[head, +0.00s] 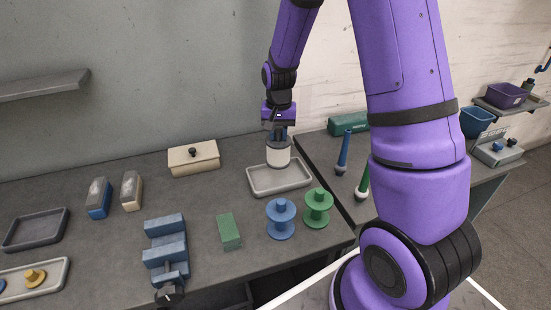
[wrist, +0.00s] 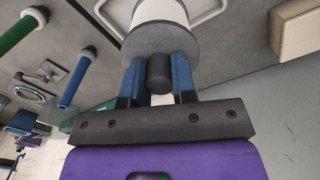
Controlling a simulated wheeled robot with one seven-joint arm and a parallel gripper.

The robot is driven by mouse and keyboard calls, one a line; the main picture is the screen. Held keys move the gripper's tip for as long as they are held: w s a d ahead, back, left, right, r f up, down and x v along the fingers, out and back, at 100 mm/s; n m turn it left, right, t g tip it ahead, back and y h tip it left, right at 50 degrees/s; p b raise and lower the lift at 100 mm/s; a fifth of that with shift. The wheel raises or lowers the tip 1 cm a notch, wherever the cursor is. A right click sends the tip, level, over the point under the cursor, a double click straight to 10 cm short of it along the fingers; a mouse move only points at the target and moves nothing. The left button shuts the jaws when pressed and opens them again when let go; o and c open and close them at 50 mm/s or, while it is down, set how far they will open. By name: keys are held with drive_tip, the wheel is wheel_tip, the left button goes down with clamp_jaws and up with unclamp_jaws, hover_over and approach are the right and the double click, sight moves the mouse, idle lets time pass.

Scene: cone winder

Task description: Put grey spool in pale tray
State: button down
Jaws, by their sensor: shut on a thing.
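The grey spool (head: 278,154), with a white wound body and grey flanges, is upright at the pale tray (head: 262,192). My gripper (head: 277,134) is above it and shut on its dark top knob. In the wrist view my gripper (wrist: 160,78) has its two blue fingers on either side of the knob, and the spool's grey flange (wrist: 160,38) lies just past them. The pale tray's rim (wrist: 208,14) shows behind the spool. In the head view the spool overlaps the tray's back part; I cannot tell if its base touches the floor of the tray.
A blue spool (head: 280,219) and a green spool (head: 318,208) stand just in front of the tray. A beige box (head: 194,157) is behind it to the left. Blue and green handled tools (head: 343,152) stand to the right. A green block (head: 229,232) and blue vise (head: 165,250) are front left.

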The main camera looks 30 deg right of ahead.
drive_tip(key=shift+f, duration=3.45)
drive_tip(key=c, duration=0.9)
unclamp_jaws()
drive_tip(key=shift+f, duration=0.1)
wheel_tip(320, 180, up, 13)
drive_tip(key=shift+s+a+f, duration=0.1)
drive_tip(key=shift+f, duration=0.05)
wheel_tip(320, 180, up, 8)
drive_tip(key=r+n+t, duration=0.1)
drive_tip(key=n, duration=0.1)
hover_over(278, 152)
drive_tip(key=s, duration=0.2)
drive_tip(key=s+a+r+n+t, duration=0.1)
drive_tip(key=s+a+r, duration=0.1)
drive_tip(key=s+r, duration=0.4)
drive_tip(key=shift+s+a+r+n+t, duration=0.5)
drive_tip(key=shift+s+r, duration=0.5)
drive_tip(key=shift+s, duration=1.75)
drive_tip(key=shift+s+a+r+n+t, duration=0.3)
drive_tip(key=shift+s+r+n+t, duration=0.45)
drive_tip(key=shift+s, duration=2.05)
drive_tip(key=shift+s+a+r+n+t, duration=0.55)
drive_tip(key=shift+s+r, duration=0.7)
drive_tip(key=shift+s, duration=1.5)
